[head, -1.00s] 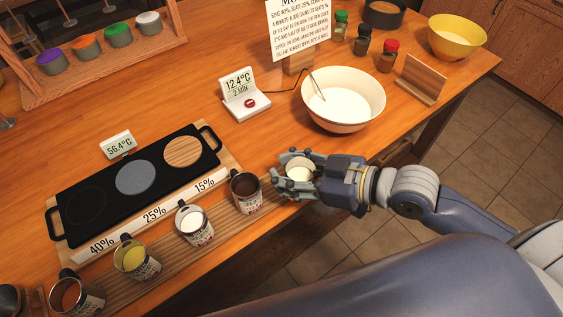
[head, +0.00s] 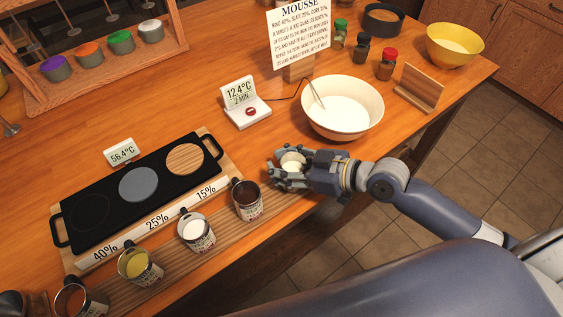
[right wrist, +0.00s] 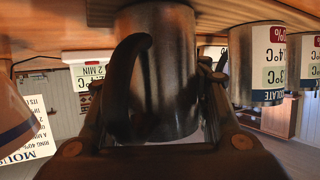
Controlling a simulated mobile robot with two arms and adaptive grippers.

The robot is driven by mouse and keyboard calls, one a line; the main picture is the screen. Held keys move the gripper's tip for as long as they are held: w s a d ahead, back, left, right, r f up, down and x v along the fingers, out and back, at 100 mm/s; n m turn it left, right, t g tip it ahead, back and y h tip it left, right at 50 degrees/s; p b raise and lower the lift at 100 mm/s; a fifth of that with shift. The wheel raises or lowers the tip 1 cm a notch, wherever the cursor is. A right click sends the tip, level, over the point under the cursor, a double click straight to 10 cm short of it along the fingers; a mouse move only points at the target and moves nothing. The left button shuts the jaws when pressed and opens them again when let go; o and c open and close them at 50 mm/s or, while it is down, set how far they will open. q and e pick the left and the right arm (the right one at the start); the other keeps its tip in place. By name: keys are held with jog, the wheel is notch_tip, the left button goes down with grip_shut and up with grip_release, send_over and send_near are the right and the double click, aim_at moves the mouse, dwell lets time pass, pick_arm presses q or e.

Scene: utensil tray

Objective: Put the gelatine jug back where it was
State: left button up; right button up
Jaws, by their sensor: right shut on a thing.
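My right gripper (head: 288,166) is shut around a metal jug with pale contents (head: 293,160), which I take to be the gelatine jug. It is just right of the chocolate jug (head: 247,203), near the table's front edge. In the right wrist view, which is upside down, the held jug (right wrist: 170,75) shows a bare metal side and a dark handle between the fingers. The chocolate jug (right wrist: 258,65) stands beside it there, apart from it. I cannot tell whether the held jug's base touches the table. My left gripper is out of view.
A row of jugs with white (head: 196,232), yellow (head: 138,265) and orange-brown contents (head: 78,298) stands along a slatted wooden strip (head: 215,258). Behind are a black hot plate (head: 110,190), a thermometer (head: 243,103) and a cream bowl (head: 342,112). Clear table lies behind my gripper.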

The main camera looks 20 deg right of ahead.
aim_at(305, 169)
jog(key=shift+f, duration=0.1)
jog(key=o, duration=1.5)
jog(key=v, duration=0.8)
jog(key=shift+s+d+p, duration=0.2)
jog(key=shift+s+p, duration=0.1)
jog(key=shift+p, duration=0.1)
jog(key=shift+p+v, duration=0.75)
jog(key=shift+v, duration=0.5)
jog(key=shift+s+d+r+p, duration=0.15)
jog(key=shift+d+r+p, duration=0.1)
jog(key=shift+r+p, duration=0.1)
